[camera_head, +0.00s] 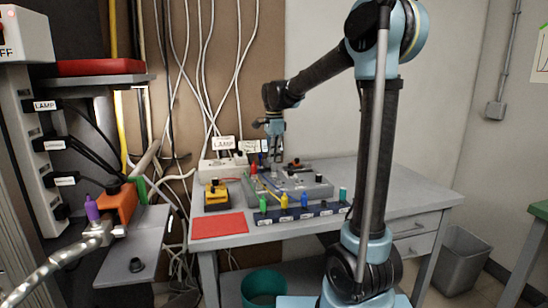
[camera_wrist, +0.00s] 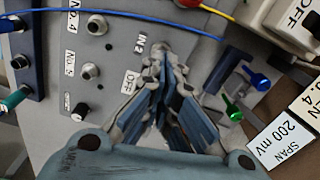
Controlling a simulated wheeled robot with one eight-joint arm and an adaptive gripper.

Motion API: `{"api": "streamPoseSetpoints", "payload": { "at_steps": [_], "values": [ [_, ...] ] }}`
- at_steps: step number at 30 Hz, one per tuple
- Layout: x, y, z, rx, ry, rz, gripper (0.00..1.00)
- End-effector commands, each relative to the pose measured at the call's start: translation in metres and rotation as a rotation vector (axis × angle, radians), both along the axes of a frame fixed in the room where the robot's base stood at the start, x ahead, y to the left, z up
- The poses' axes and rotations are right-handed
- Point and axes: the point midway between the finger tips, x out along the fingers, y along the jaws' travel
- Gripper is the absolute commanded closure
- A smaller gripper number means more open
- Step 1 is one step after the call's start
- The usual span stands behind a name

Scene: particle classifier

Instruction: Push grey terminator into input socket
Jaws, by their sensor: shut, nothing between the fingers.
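My gripper (camera_wrist: 160,66) points at the grey instrument panel (camera_wrist: 115,65), its fingertips together and empty. It also shows in the camera_head view (camera_head: 276,160), above the back of the instrument box (camera_head: 318,190). A small round grey piece (camera_wrist: 162,47), which looks like the grey terminator, sits just beyond the fingertips, beside the label IN2. The fingers partly hide it. I cannot tell whether they touch it or how deep it sits in the socket.
The panel has other round sockets (camera_wrist: 91,71) and a small switch (camera_wrist: 81,110). A blue plug (camera_wrist: 257,80) and a green plug (camera_wrist: 232,110) stand right of my gripper. Yellow and blue wires cross above. A red mat (camera_head: 220,225) lies at the table's front left.

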Motion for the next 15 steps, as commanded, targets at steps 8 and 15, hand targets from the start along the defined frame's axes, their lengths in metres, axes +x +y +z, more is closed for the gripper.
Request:
{"api": "streamPoseSetpoints", "payload": {
  "at_steps": [8,15],
  "values": [
    [0.000,0.000,-0.001,0.000,0.000,0.000,1.00],
    [0.000,0.000,0.014,0.000,0.000,0.000,1.00]
  ]
}}
